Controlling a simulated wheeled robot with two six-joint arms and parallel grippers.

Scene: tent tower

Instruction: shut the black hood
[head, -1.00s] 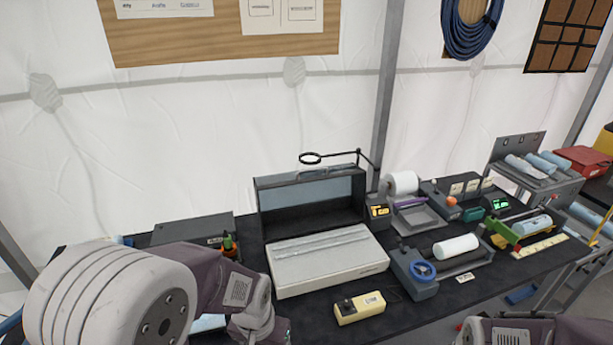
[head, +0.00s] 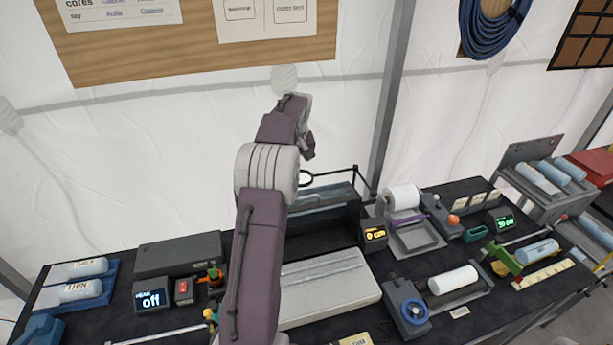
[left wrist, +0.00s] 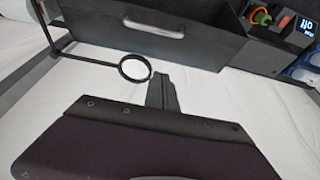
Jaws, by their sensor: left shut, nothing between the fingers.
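My left gripper (head: 309,148) is raised above and behind the hood, near the white wall. It is shut and empty, its dark fingers (left wrist: 163,90) apart from the hood in the wrist view. My right gripper is out of view.
A magnifier ring (head: 305,178) on a thin black arm hangs close to my left gripper; it also shows in the left wrist view (left wrist: 134,66). A paper roll (head: 402,198) and small display (head: 374,235) stand right of the hood. A dark grey case (head: 178,253) lies left.

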